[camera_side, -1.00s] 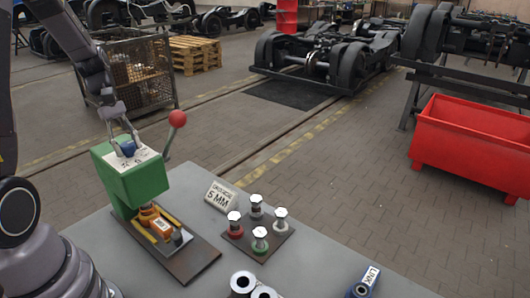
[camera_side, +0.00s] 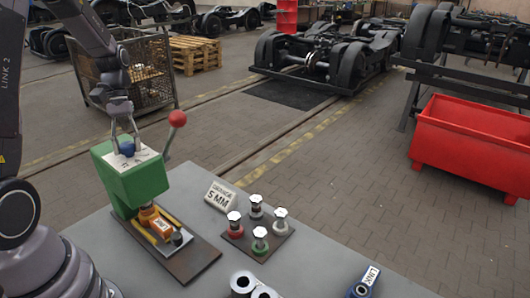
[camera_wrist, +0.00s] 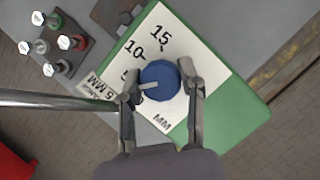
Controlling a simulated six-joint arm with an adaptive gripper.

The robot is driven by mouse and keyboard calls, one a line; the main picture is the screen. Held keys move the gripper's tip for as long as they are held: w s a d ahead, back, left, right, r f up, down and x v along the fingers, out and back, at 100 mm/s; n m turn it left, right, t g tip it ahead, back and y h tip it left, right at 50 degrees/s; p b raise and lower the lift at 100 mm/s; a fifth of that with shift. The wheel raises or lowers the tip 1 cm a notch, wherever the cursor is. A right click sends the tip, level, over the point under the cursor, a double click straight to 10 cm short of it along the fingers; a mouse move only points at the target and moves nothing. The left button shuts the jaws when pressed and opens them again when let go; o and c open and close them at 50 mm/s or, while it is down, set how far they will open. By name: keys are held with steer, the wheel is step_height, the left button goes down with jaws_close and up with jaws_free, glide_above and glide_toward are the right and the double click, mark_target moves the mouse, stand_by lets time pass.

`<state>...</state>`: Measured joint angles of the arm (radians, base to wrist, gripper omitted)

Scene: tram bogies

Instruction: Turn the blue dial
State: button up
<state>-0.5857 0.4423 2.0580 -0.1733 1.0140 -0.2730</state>
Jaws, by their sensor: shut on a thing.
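The blue dial (camera_side: 127,149) sits on the white scale plate on top of the green press (camera_side: 146,183). In the wrist view, the dial (camera_wrist: 160,80) has a white pointer that points left, close to the 5 mark; 10 and 15 also show on the scale (camera_wrist: 150,42). My gripper (camera_side: 125,145) is above the press with its fingers down at the dial. In the wrist view, one finger is on each side of the dial, and the gripper is shut on it. The finger partly hides the 5. A sign (camera_side: 221,196) on the bench reads 5 MM.
A lever with a red ball (camera_side: 177,118) rises at the press's right side. An orange part (camera_side: 155,222) lies in the press below. A plate with several capped pins (camera_side: 258,229) stands to the right. A blue link (camera_side: 365,281) and grey rings (camera_side: 243,284) lie near the front.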

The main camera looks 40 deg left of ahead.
steer(key=shift+m+y, duration=0.3)
steer(key=shift+m, duration=0.6)
steer(key=shift+g, duration=0.3)
steer(key=o, duration=1.1)
steer(key=shift+o, duration=0.2)
steer(key=v, duration=1.2)
